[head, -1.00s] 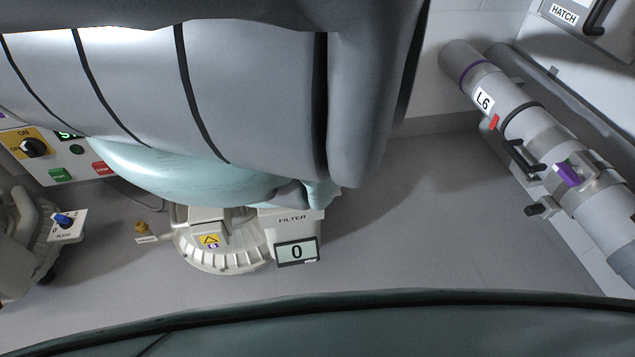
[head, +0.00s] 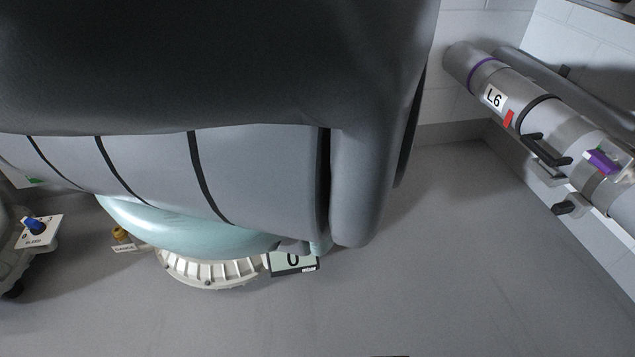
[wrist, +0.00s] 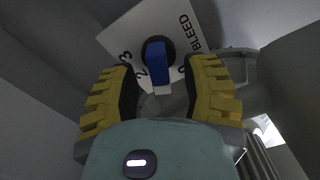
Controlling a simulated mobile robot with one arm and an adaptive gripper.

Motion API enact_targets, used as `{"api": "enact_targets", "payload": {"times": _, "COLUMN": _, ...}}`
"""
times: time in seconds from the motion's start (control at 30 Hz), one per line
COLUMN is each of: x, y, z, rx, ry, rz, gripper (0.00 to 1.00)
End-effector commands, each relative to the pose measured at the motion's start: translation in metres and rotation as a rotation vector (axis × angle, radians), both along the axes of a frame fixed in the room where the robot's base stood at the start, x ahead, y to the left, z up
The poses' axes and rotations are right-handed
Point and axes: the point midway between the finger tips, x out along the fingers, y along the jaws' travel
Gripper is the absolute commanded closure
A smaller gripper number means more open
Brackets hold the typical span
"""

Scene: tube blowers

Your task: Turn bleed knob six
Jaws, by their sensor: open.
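In the wrist view a blue bleed knob (wrist: 157,62) with a black base sits on a white plate (wrist: 120,38) marked BLEED. Its white-tipped end points toward my palm, between the plate's 2 and 0. My gripper (wrist: 162,75) is open, its yellow-padded fingers on either side of the knob's lower end, with gaps to it. In the head view a blue knob (head: 35,225) on a plate marked BLEED shows at the left edge. I cannot tell whether it is the same knob.
A large pipe labelled L6 (head: 494,97), with black handles and a purple part (head: 602,161), runs along the right wall. A ribbed cream housing (head: 207,271) and a display (head: 292,263) are partly hidden beneath my arm. The floor at the lower right is clear.

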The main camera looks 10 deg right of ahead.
Motion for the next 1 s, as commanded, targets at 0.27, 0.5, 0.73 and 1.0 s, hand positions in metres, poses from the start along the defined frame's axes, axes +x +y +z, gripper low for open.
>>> {"api": "enact_targets", "payload": {"times": 0.27, "x": -0.0001, "y": 0.0002, "z": 0.0006, "rx": 0.000, "ry": 0.001, "rz": 0.000, "gripper": 0.60}}
{"api": "enact_targets", "payload": {"times": 0.5, "x": -0.0002, "y": 0.0003, "z": 0.0005, "rx": 0.000, "ry": 0.001, "rz": 0.000, "gripper": 0.85}}
{"api": "enact_targets", "payload": {"times": 0.73, "x": -0.0002, "y": 0.0003, "z": 0.0004, "rx": 0.000, "ry": 0.001, "rz": 0.000, "gripper": 1.00}}
{"api": "enact_targets", "payload": {"times": 1.0, "x": -0.0003, "y": 0.0004, "z": 0.0000, "rx": 0.000, "ry": 0.001, "rz": -0.005, "gripper": 1.00}}
